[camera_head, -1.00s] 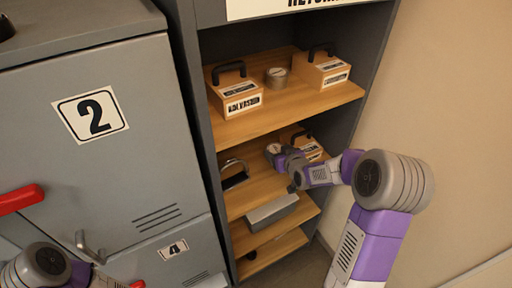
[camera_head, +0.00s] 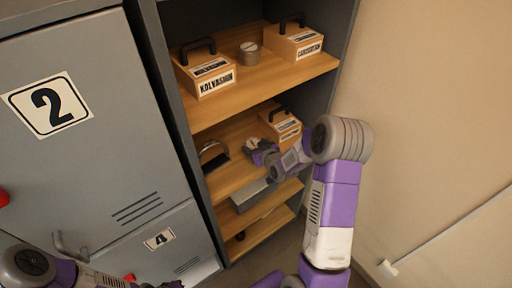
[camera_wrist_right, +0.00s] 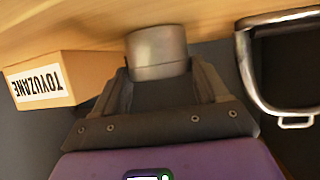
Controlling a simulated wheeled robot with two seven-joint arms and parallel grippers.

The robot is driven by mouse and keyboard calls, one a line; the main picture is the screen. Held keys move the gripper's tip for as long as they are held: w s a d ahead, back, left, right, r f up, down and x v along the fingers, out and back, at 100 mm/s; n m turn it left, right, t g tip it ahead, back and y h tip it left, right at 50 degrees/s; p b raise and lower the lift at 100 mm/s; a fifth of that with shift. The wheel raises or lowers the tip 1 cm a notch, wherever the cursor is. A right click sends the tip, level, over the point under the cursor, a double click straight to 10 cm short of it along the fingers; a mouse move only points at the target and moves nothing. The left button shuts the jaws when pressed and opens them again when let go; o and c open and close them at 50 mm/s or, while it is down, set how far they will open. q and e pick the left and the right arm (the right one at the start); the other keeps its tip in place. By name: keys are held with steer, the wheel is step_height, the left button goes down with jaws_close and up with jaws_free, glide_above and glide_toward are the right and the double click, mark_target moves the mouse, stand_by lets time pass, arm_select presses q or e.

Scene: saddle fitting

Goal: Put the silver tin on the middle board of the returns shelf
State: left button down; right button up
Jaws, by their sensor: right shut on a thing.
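A silver tin (camera_wrist_right: 157,50) is between the fingers of my right gripper (camera_wrist_right: 165,85) in the right wrist view; the gripper is shut on it. In the head view the right gripper (camera_head: 260,153) reaches in over the second visible board (camera_head: 232,176) of the returns shelf, between a dark item with a metal handle and a wooden box. Whether the tin touches the board is unclear. A similar round tin (camera_head: 250,52) stands on the board above. My left gripper (camera_head: 168,285) is cut off at the bottom edge; its jaws do not show clearly.
The wooden box (camera_head: 285,127) is right of the right gripper; the metal-handled item (camera_head: 214,155) is left. A grey box (camera_head: 252,192) lies on the board below. Two handled boxes flank the upper tin. Grey lockers (camera_head: 75,120) stand left, a bare wall right.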

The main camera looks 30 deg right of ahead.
steer(key=shift+f+b, duration=0.15)
steer(key=shift+b, duration=0.15)
steer(key=o, duration=1.2)
steer(key=shift+c, duration=0.2)
steer(key=shift+r+p, duration=0.3)
steer(key=shift+p, duration=0.1)
steer(key=v, duration=1.2)
steer(key=shift+a+f, duration=0.1)
